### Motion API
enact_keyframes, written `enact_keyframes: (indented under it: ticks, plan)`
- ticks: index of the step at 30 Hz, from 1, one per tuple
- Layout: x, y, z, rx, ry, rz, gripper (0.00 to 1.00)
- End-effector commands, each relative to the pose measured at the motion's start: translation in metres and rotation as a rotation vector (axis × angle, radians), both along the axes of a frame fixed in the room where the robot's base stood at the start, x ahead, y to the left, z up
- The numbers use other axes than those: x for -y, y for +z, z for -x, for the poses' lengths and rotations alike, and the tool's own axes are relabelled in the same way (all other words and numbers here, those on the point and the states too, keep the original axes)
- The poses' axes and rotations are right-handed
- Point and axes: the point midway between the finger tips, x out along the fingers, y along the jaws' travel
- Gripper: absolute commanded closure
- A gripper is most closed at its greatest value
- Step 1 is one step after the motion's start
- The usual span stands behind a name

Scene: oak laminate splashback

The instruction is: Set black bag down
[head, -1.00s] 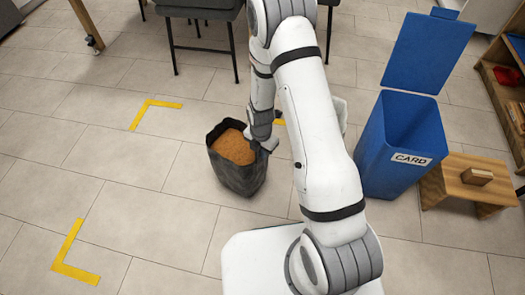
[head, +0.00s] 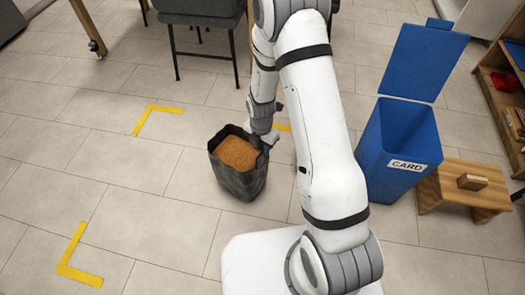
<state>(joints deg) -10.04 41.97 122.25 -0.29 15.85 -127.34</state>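The black bag (head: 240,181) is open at the top and full of an orange-brown material. It is upright, left of my arm in the head view. My gripper (head: 262,141) is at the bag's upper right rim. Its fingers are small and partly hidden at the rim, so I cannot tell whether they are shut on it. I cannot tell whether the bag's base touches the floor.
Yellow corner marks (head: 72,262) lie on the tiled floor (head: 130,195) to the left, with clear floor between them. A blue bin (head: 385,165) labelled CARD, lid open, and a wooden step stool (head: 460,194) stand right. A dark chair (head: 205,40) stands behind.

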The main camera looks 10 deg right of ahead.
Motion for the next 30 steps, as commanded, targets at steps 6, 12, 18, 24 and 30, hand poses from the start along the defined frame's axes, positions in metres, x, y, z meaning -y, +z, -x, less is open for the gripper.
enact_keyframes:
  ticks: [6, 12, 18, 24, 30]
  plan:
    - [0.0, 0.039, 0.0, 0.001, -0.001, 0.0, 0.71]
    - [0.002, 0.058, 0.001, 0.005, -0.052, -0.001, 0.71]
    - [0.017, 0.123, 0.013, 0.029, -0.448, -0.01, 0.71]
    - [0.037, 0.2, 0.049, 0.047, -1.028, -0.031, 0.71]
    - [0.055, 0.261, 0.099, 0.058, -1.609, -0.063, 0.71]
